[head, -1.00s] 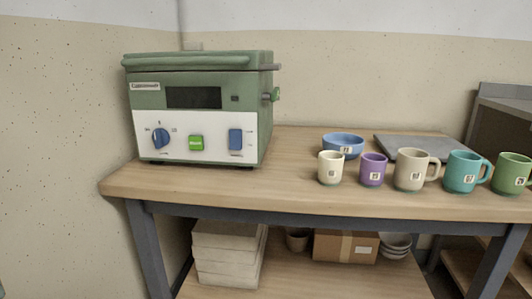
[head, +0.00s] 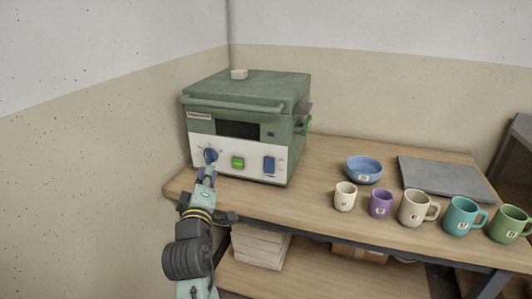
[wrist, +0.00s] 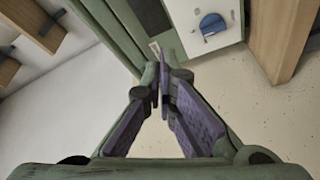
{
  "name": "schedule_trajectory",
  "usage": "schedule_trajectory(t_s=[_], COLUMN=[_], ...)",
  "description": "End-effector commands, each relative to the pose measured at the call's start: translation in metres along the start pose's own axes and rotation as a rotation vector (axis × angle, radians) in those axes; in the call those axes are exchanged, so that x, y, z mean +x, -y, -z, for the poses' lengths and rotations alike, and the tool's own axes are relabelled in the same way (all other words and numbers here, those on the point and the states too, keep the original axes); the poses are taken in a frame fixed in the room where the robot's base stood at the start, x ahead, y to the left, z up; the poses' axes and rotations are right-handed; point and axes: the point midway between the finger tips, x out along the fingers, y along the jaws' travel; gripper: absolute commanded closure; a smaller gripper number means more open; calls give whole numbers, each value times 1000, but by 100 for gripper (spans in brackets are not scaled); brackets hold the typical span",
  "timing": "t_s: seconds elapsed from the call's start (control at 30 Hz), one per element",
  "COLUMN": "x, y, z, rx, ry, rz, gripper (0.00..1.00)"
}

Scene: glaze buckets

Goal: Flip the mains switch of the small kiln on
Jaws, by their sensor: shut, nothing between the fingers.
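The small kiln (head: 246,130) is a green box with a shut lid at the left of the table. The panel lettering is too small to read. My gripper (head: 207,172) is shut and empty in front of the panel's left end, just below the knob in the head view. In the wrist view its purple-padded fingers (wrist: 161,78) meet, with the blue knob (wrist: 212,25) beyond them; any contact cannot be told.
The wooden table (head: 310,203) also holds a blue bowl (head: 363,170), a grey slab (head: 445,178) and a row of mugs, including a purple one (head: 380,204), right of the kiln. A wall stands close on the left.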

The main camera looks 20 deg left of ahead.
Motion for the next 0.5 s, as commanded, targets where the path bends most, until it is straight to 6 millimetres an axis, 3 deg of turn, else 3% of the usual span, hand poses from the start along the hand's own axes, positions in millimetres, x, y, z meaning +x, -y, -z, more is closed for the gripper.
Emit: schedule_trajectory(t_s=[0.03, 0.2, 0.33, 0.5], x=[6, 8, 4, 1], y=[-9, 2, 6, 10], z=[-14, -73, -101, -116], rx=[-71, -268, -356, -400], ry=[76, 278, 368, 412], rz=[42, 170, 235, 269], gripper=[100, 100, 100, 100])
